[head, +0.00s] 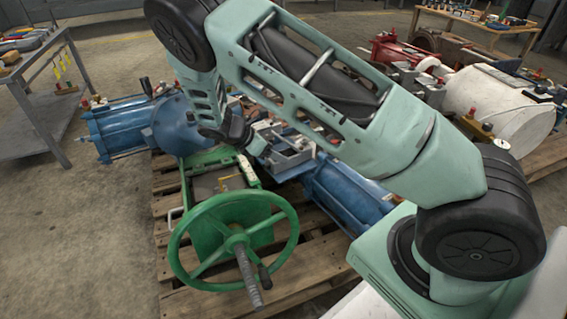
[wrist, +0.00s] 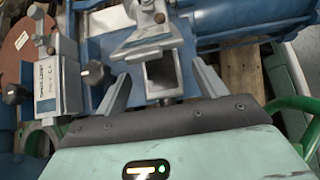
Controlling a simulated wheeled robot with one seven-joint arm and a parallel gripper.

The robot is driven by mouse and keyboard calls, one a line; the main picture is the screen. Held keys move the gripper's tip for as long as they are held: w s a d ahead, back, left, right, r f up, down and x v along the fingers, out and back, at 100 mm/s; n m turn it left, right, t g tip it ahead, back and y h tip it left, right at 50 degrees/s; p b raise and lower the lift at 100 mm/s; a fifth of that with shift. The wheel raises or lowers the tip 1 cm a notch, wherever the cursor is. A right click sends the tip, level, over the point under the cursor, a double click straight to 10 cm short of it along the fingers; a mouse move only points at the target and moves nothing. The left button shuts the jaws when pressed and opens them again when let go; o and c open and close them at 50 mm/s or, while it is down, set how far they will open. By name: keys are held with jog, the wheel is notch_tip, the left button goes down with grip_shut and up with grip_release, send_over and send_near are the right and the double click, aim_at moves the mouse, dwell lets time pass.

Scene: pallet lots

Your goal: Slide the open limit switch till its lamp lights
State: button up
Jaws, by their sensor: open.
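In the wrist view a grey block with a printed white label (wrist: 46,78), which looks like the limit switch, sits on the left. The label is too small to read surely. A black knob (wrist: 93,73) sticks out on its right side and another black knob (wrist: 15,94) on its left. I make out no lit lamp on it. My gripper (wrist: 161,88) is open, its two fingers apart around a grey square-mouthed bracket, right of the labelled block. In the head view my gripper (head: 262,143) is small and partly hidden by my arm, above the valve actuator.
A green handwheel (head: 177,252) with a grey stem stands in front, on a wooden pallet (head: 170,303). Blue cylinders (head: 342,190) lie on both sides of the grey mechanism. A red machine and a white tank (head: 490,105) stand behind right. A workbench is at left.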

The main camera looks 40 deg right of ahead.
aim_at(282, 153)
jog(key=b+x, duration=0.2)
jog(key=x, duration=0.3)
jog(key=shift+d+f, duration=0.1)
jog(key=c, duration=1.4)
jog(key=shift+w+p, duration=0.1)
jog(key=shift+p, duration=0.55)
jog(key=shift+w+r+p, duration=0.15)
jog(key=shift+r+p, duration=0.1)
jog(key=shift+p, duration=0.25)
jog(key=shift+w+f, duration=0.15)
jog(key=shift+f, duration=0.1)
jog(key=o, duration=1.4)
